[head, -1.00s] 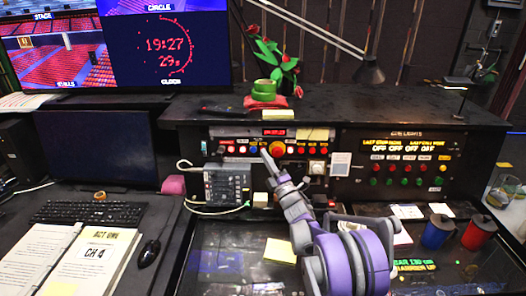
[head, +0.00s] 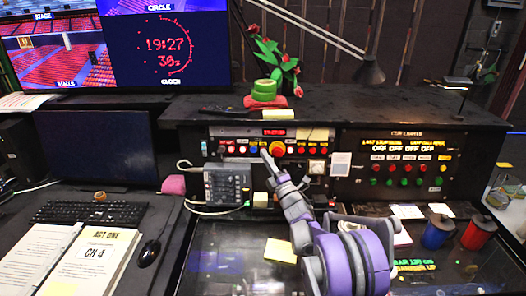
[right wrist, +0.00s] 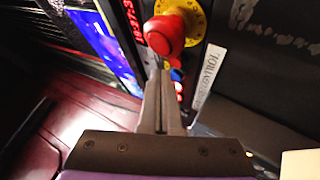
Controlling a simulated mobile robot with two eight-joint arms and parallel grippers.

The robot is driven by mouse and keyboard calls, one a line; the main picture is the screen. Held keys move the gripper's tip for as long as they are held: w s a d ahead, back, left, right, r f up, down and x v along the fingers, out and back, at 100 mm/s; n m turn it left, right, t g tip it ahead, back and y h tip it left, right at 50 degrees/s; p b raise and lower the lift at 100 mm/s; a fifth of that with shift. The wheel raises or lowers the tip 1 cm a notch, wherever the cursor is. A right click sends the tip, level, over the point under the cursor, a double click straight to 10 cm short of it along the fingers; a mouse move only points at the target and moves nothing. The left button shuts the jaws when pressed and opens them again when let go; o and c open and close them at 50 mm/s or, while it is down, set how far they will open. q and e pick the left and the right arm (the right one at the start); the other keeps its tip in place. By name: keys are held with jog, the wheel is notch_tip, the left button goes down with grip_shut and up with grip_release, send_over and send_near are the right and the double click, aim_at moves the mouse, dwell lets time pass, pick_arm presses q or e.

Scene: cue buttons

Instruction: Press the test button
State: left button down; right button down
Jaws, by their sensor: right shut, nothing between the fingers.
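A row of small coloured buttons (head: 242,149) runs along the left control panel under a red digital display. A large red mushroom button on a yellow ring (head: 277,148) sits in that row; it also shows close up in the right wrist view (right wrist: 165,33). Smaller red, blue and white buttons (right wrist: 176,75) show beyond the fingers there. I cannot read which button is labelled test. My right gripper (head: 265,151) is shut and empty, its tip at the panel just left of the mushroom button. Contact cannot be told. The left gripper is out of view.
A grey keypad box (head: 227,185) with cables stands left of my right arm. A second panel with red and green buttons (head: 404,176) is to the right.

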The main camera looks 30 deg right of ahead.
dwell(0.5)
jog(key=shift+w+d+f, duration=0.1)
jog(key=shift+w+d, duration=0.15)
jog(key=shift+w, duration=0.1)
jog(key=shift+w+d, duration=0.2)
jog(key=shift+w, duration=0.15)
dwell(0.6)
jog(key=shift+s, duration=0.1)
jog(key=shift+s+a, duration=0.4)
jog(key=shift+s, duration=0.25)
jog(key=s+a, duration=0.1)
jog(key=s, duration=0.1)
jog(key=s+a+r, duration=0.1)
jog(key=s, duration=0.1)
jog(key=shift+s+a+b, duration=0.1)
jog(key=shift+a+b, duration=0.25)
dwell(0.9)
